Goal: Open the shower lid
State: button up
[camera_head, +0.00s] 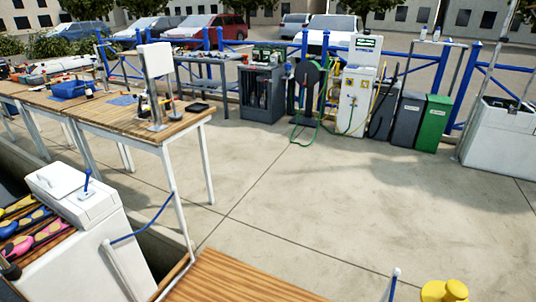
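A white cockpit block (90,245) stands at the lower left. On its top sits a small pale hatch-like panel (62,180), which looks flat and shut. I cannot tell for sure whether this panel is the shower lid. A thin blue upright piece (87,183) stands beside it on the same top. No shower head or hose is clearly visible. My gripper is not in view.
Coloured rope bundles (38,238) lie left of the white block. A blue line (145,220) runs to a white post. Wooden tables (185,123) stand behind; open concrete (330,200) lies right.

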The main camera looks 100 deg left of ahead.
aim_at(57, 179)
jog(key=u, duration=4.5)
